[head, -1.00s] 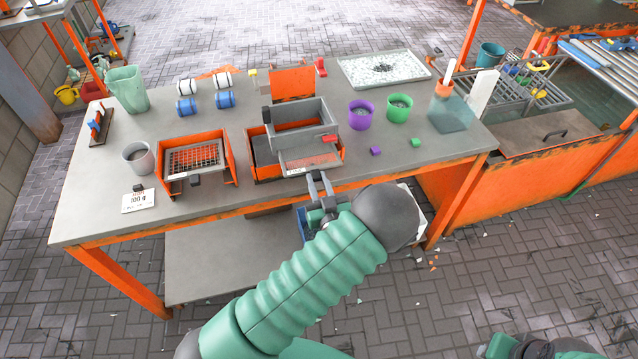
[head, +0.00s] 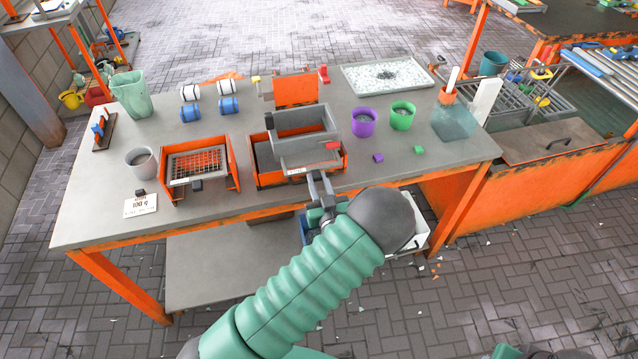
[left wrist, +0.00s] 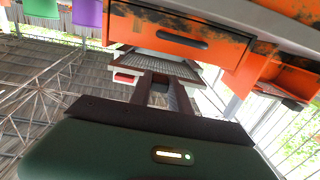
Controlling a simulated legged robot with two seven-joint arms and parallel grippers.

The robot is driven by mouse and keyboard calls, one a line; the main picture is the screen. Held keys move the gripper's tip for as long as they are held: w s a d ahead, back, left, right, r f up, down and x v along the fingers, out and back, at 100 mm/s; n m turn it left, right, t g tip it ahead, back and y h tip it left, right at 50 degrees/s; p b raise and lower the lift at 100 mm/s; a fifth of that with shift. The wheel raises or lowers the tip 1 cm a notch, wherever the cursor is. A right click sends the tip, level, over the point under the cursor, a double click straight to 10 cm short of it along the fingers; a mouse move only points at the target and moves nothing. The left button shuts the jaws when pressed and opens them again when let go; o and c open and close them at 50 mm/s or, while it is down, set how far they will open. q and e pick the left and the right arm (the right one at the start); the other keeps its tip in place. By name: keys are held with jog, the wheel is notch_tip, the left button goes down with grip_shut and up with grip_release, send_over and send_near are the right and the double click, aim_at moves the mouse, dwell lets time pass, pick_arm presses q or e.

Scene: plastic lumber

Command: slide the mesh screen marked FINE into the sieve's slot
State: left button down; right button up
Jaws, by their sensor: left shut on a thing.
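The sieve (head: 342,160) is an orange frame with a grey box (head: 302,136) on it, at the middle of the bench. My left gripper (head: 321,186) is at the sieve's front edge, shut on a mesh screen. In the head view only the screen's pale front edge (head: 297,171) shows; the rest is hidden under the grey box. In the left wrist view mesh (left wrist: 168,66) shows beyond the fingers (left wrist: 165,92), close to an orange wall (left wrist: 190,36). I cannot read FINE on it, nor tell how far it sits in the slot. My right gripper is out of view.
Another mesh screen (head: 205,166) with a dark handle lies in an orange holder (head: 231,165) to the left. A scale (head: 140,206) and grey cup (head: 141,160) stand left of it. Purple (head: 363,124) and green (head: 402,117) cups stand right. The front right bench top is mostly clear.

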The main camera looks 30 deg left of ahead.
aim_at(311, 159)
pick_arm(q)
jog(key=shift+b+x, duration=1.05)
jog(key=shift+x, duration=2.85)
jog(key=c, duration=1.1)
grip_release()
jog(key=b+v, duration=0.1)
jog(key=v, duration=1.6)
jog(key=shift+w, duration=0.1)
jog(key=shift+w+f, duration=0.1)
